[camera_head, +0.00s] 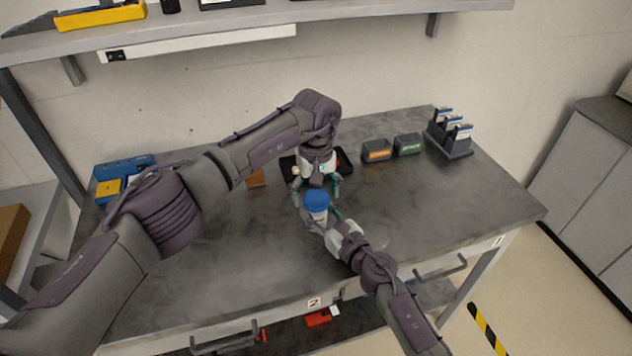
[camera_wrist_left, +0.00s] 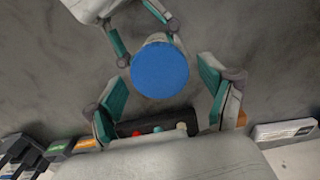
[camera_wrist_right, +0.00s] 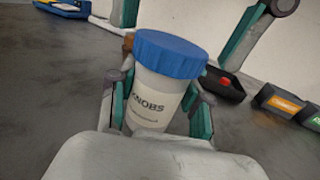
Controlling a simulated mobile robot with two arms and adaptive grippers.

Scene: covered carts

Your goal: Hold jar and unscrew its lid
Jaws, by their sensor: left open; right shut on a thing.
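The jar (camera_wrist_right: 158,98) is white with a label reading KNOBS and stands upright. Its blue lid (camera_wrist_right: 170,54) is on top; the lid also shows in the head view (camera_head: 316,200) and from above in the left wrist view (camera_wrist_left: 160,72). My right gripper (camera_wrist_right: 158,108) is shut on the jar's body, one finger on each side. My left gripper (camera_wrist_left: 160,95) is open, pointing down, with its fingers apart on either side of the lid and not touching it. In the head view my left gripper (camera_head: 316,186) is just behind and above the lid.
A black tray (camera_head: 345,163) with small coloured knobs lies behind the jar. An orange-labelled bin (camera_head: 376,151) and a green-labelled bin (camera_head: 408,145) stand right of it, beside a dark rack (camera_head: 455,145). Blue bins (camera_head: 122,168) are at the left. The front worktop (camera_head: 250,265) is clear.

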